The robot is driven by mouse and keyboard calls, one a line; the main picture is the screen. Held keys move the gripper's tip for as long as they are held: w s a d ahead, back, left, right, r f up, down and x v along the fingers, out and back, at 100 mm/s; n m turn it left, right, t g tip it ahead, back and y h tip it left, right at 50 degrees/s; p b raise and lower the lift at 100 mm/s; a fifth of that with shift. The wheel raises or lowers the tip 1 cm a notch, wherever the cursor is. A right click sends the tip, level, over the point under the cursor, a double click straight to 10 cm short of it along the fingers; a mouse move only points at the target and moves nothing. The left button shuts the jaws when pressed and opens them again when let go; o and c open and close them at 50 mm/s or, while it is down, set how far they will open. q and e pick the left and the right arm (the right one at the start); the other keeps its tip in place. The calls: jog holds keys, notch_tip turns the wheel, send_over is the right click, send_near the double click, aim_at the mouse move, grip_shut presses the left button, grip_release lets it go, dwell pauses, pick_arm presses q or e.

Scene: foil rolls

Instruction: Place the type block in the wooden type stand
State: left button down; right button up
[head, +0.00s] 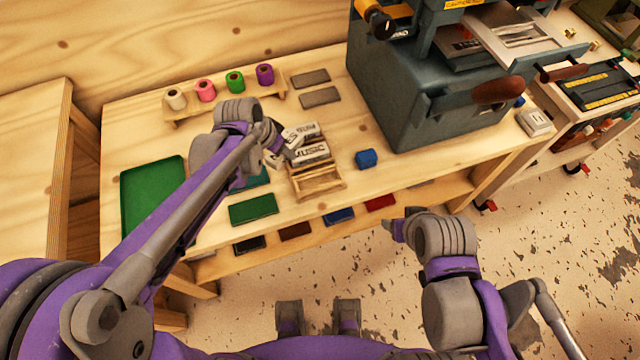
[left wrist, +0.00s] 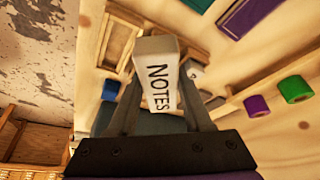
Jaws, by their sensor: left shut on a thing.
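The type block (left wrist: 160,80) is pale with dark lettering reading "NOTES". My left gripper (left wrist: 160,105) is shut on it in the left wrist view. In the head view, my left gripper (head: 276,148) is just left of the wooden type stand (head: 318,184), and the held block is mostly hidden by the gripper. The stand is on the workbench. A block reading "MUSIC" (head: 309,152) and another lettered block (head: 299,134) are at its back part; its front part looks empty. My right gripper (head: 392,227) hangs off the bench's front edge; its fingers are too unclear to judge.
Foil rolls in white, pink, green (head: 235,82) and purple stand on a wooden rack at the back. A blue cube (head: 366,159) is right of the stand, before a large grey press (head: 420,100). Green trays (head: 152,195) are left. Two grey plates (head: 320,97) lie behind.

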pick_arm(q)
jog(key=s+d+r+m+g+h+b, duration=0.2)
jog(key=s+d+r+m, duration=0.1)
jog(key=d+m, duration=0.45)
send_over(316, 184)
notch_tip(316, 184, down, 5)
jog(key=shift+n, duration=0.25)
jog(key=shift+f+b, duration=0.65)
jog(key=shift+f, duration=1.7)
pick_arm(e)
jog(key=shift+w+f, duration=0.1)
jog(key=shift+f, duration=2.35)
pick_arm(q)
jog(key=shift+f, duration=0.15)
pick_arm(e)
jog(key=shift+f, duration=0.1)
pick_arm(q)
jog(key=shift+f+b, duration=0.4)
pick_arm(e)
jog(key=shift+f, duration=0.3)
pick_arm(q)
jog(key=shift+f, duration=0.1)
pick_arm(e)
jog(key=shift+f, duration=0.1)
